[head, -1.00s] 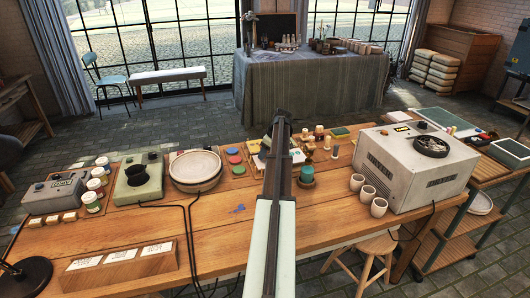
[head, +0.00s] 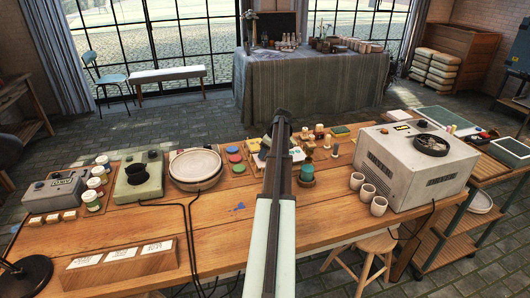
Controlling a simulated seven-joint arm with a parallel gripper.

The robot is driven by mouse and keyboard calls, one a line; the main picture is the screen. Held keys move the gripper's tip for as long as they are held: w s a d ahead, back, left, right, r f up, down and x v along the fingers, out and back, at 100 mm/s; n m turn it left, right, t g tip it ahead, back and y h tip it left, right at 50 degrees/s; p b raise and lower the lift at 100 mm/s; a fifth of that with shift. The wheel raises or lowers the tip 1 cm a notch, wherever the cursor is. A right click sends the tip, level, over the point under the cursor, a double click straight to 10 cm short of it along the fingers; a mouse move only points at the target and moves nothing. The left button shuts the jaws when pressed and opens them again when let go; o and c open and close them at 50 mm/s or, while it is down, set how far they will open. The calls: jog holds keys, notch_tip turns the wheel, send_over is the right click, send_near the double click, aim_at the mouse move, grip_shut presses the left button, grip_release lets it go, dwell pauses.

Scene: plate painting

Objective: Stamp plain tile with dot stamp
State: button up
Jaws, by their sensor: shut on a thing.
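My arm (head: 275,200) reaches from the bottom edge up over the middle of the workbench. Its end lies behind its own links, so my gripper's fingers and anything between them are hidden. Several small upright stamp-like pieces (head: 319,132) stand just right of the arm; I cannot tell whether the dot stamp is one of them.
A pale grey machine (head: 415,165) and several cups (head: 379,206) stand at the right. A teal pot (head: 306,172) stands close right of the arm. Round plates (head: 195,166) and a green device (head: 139,180) stand left. The bench front (head: 225,235) is mostly clear.

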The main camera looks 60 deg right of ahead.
jog(key=shift+r, duration=3.5)
jog(key=w+a, duration=0.4)
jog(key=a, duration=0.1)
jog(key=w+a, duration=0.4)
jog(key=a, duration=0.1)
jog(key=w+a+f, duration=0.1)
jog(key=w+a, duration=0.3)
jog(key=a, duration=0.1)
jog(key=shift+a, duration=0.3)
jog(key=w+a+f, duration=0.1)
jog(key=w+a, duration=0.5)
jog(key=a, duration=0.5)
jog(key=w+a+f, duration=0.1)
jog(key=w+a, duration=0.5)
jog(key=a, duration=0.6)
jog(key=w+a+f, duration=0.1)
jog(key=a, duration=1.1)
jog(key=w+a+f, duration=0.1)
jog(key=w+a, duration=0.1)
jog(key=a, duration=1.1)
jog(key=w+a+f, duration=0.1)
jog(key=a, duration=1.1)
jog(key=shift+w+a, duration=0.2)
jog(key=shift+s+d+r, duration=0.1)
